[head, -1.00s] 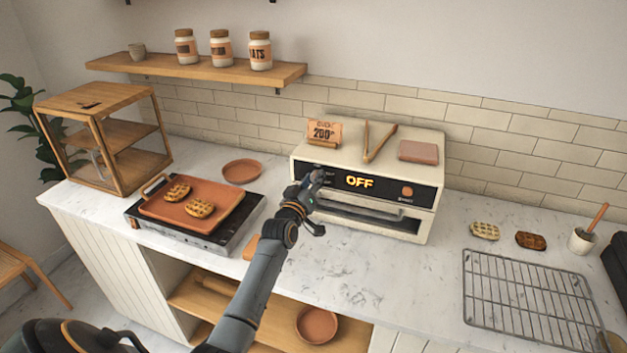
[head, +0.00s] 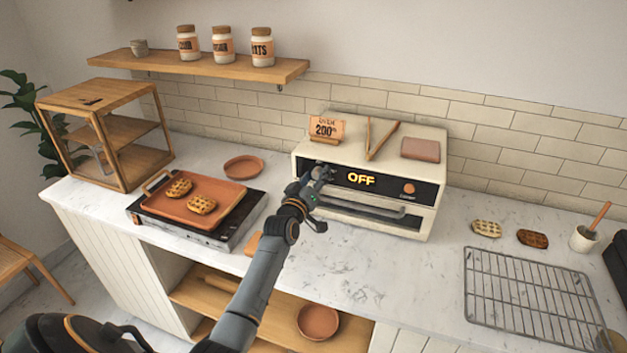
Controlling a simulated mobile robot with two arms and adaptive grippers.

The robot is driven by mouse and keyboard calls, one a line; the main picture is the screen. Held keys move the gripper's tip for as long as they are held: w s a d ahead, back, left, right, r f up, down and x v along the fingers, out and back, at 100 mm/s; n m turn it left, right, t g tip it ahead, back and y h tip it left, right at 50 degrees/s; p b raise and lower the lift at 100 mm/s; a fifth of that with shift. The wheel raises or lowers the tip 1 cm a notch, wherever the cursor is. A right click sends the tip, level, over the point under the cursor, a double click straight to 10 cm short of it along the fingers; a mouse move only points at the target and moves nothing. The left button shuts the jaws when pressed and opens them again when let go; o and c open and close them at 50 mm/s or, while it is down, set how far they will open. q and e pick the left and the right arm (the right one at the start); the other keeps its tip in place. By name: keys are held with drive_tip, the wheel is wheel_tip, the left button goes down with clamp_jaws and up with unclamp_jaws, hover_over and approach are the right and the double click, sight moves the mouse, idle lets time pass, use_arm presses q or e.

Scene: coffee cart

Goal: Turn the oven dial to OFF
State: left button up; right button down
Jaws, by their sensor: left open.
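The cream oven (head: 365,218) stands on the counter against the tiled wall. Its black front panel has a lit display (head: 361,179) that reads OFF. A round orange-brown button (head: 409,188) sits at the right of the panel. My left gripper (head: 321,187) is open at the left end of the panel, in front of it. It covers that part of the panel, and I cannot make out the dial behind it or whether the fingers touch it. My right gripper is not in view.
On the oven top are a 200° sign (head: 326,129), wooden tongs (head: 379,138) and a folded cloth (head: 420,148). A griddle with a waffle tray (head: 222,210) is left of my arm. A wire rack (head: 530,290) lies at the right. The counter before the oven is clear.

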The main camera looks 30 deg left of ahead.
use_arm(q)
drive_tip(key=v, duration=1.2)
drive_tip(key=shift+d, duration=0.1)
